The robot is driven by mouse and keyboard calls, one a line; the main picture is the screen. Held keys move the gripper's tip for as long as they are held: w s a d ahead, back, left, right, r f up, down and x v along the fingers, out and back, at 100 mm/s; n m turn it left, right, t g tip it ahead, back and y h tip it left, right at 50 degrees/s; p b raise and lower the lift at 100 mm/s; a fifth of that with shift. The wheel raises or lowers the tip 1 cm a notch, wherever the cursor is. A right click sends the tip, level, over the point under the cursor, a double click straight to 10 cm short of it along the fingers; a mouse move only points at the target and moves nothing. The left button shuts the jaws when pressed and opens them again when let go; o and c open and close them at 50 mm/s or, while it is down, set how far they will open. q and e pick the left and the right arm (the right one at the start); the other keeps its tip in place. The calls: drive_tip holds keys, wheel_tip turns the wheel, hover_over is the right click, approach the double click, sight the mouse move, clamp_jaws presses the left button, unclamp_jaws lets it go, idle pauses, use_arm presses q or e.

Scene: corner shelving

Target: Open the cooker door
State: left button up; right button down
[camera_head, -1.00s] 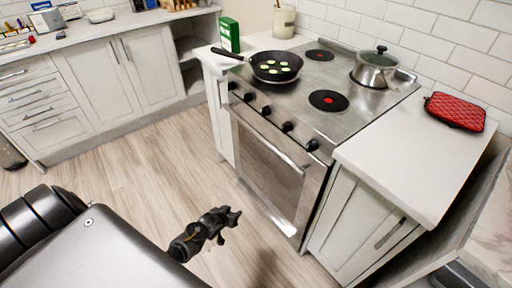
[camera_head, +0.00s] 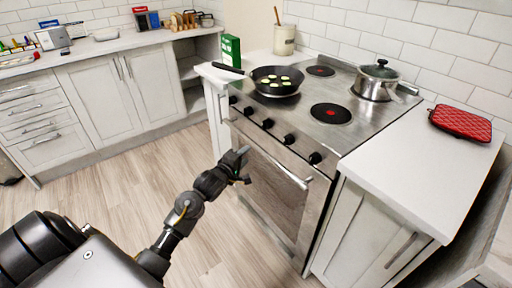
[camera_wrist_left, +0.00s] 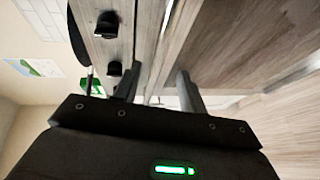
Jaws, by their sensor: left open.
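The cooker (camera_head: 285,130) has a steel front with a shut door (camera_head: 272,190) and a long bar handle (camera_head: 285,166) along the door's top edge. My left gripper (camera_head: 244,160) is open at the left part of the door, close to the handle. In the left wrist view its two fingers (camera_wrist_left: 157,88) point toward the cooker front, and a pale bar that looks like the handle runs between them. I cannot tell whether a finger touches it. Black knobs (camera_wrist_left: 113,68) show beside the fingers in that view. My right gripper is not in view.
White counters (camera_head: 418,163) flank the cooker; a red quilted pad (camera_head: 461,122) lies on the right one. The wooden floor (camera_head: 110,185) before the door is clear.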

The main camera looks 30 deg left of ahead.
sight(255, 146)
use_arm(q)
drive_tip(key=w, duration=0.2)
drive_tip(key=w+f, duration=0.1)
drive_tip(key=w, duration=0.5)
drive_tip(key=shift+w+a+f+b, duration=0.15)
drive_tip(key=shift+f+b, duration=0.15)
drive_tip(key=shift+b, duration=0.05)
drive_tip(key=shift+w, duration=0.35)
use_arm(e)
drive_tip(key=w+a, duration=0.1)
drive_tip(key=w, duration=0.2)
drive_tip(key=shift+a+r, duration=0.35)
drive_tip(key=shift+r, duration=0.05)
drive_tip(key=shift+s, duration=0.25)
